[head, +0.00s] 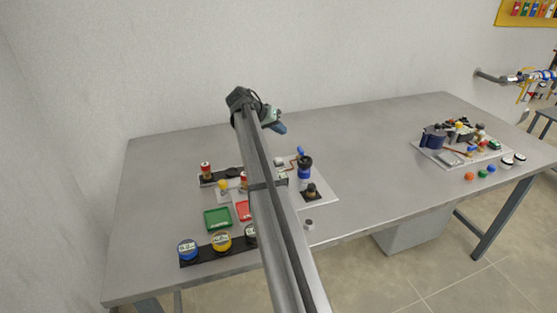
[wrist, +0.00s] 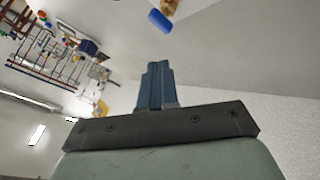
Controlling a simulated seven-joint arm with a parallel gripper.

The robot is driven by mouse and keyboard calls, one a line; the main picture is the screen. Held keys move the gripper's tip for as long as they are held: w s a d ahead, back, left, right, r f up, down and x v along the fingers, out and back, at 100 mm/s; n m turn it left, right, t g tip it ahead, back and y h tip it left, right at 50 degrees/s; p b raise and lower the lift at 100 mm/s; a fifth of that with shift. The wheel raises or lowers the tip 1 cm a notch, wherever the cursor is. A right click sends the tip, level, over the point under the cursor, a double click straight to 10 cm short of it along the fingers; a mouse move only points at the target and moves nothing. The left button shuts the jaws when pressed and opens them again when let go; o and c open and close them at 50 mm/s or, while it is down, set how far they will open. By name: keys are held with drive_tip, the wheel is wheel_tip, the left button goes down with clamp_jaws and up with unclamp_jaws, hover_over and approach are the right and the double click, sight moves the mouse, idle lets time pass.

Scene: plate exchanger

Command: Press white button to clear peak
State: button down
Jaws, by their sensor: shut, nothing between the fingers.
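No white button can be made out for certain in either view; my arm covers part of the near assembly in the head view. The dial gauges there are a blue one (head: 187,250), a yellow one (head: 221,241) and a third, partly hidden one (head: 250,235), set in a black strip. My gripper (head: 279,127) hangs above the back of the table, beyond the assembly and apart from it. In the wrist view its blue-grey fingers (wrist: 156,84) are together, with nothing between them. A blue rounded part (wrist: 160,20) shows above the fingertips there.
A green tray (head: 218,219) and a red tray (head: 242,210) lie left of my arm. A blue upright fitting (head: 305,168) and a black knob (head: 311,191) stand right of it. Another cluttered plate (head: 450,158) lies far right. The table's middle (head: 370,165) is clear.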

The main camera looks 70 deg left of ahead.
sight(276, 159)
drive_tip(key=shift+s+a, duration=0.15)
drive_tip(key=shift+s, duration=0.6)
drive_tip(key=shift+f, duration=0.1)
drive_tip(key=shift+f, duration=4.3)
drive_tip(key=shift+f, duration=0.35)
